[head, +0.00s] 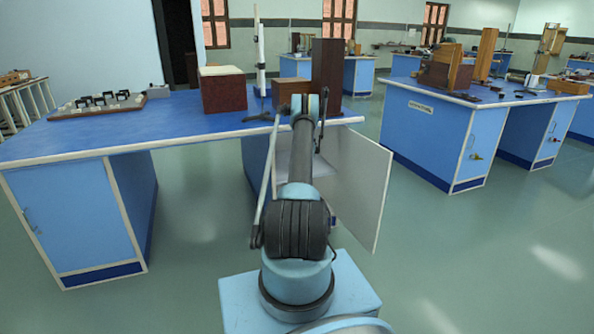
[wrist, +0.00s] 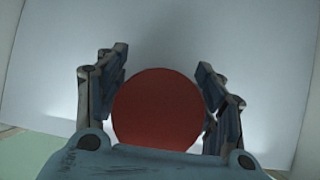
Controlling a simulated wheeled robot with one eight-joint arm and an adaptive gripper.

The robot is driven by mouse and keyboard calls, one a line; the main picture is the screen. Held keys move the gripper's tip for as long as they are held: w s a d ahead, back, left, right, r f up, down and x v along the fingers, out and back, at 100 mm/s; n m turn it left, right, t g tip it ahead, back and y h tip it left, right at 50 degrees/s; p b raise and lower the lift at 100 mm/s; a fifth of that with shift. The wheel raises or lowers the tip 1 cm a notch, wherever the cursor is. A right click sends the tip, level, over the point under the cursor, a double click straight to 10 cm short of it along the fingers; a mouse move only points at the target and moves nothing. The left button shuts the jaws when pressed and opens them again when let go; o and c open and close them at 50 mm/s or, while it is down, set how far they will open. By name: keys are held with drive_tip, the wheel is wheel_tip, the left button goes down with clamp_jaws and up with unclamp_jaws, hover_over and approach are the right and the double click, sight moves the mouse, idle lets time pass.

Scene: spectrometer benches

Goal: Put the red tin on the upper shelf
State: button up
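The red tin (wrist: 157,108) shows in the wrist view as a plain dark red disc, its round end facing the camera. My gripper (wrist: 160,80) has one finger close along each side of it and appears shut on it; the exact contact is hard to see. The lower edge of the tin is hidden by my gripper's body. In the head view my own arm hides the gripper and the tin. The open cupboard (head: 322,172) under the blue bench shows a pale interior behind my arm; its upper shelf cannot be made out clearly.
The white cupboard door (head: 362,190) stands wide open to the right of my arm. The blue bench top (head: 170,118) above carries a brown box with a pale top (head: 223,92), a stand (head: 260,60) and a dark wooden block (head: 326,65). Floor on the right is clear.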

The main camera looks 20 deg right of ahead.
drive_tip(key=shift+r, duration=0.15)
drive_tip(key=shift+s+r, duration=0.35)
drive_tip(key=shift+r, duration=0.15)
drive_tip(key=v, duration=0.4)
drive_tip(key=shift+s+d+f, duration=0.1)
drive_tip(key=shift+s, duration=0.35)
drive_tip(key=s, duration=1.1)
drive_tip(key=shift+d, duration=0.3)
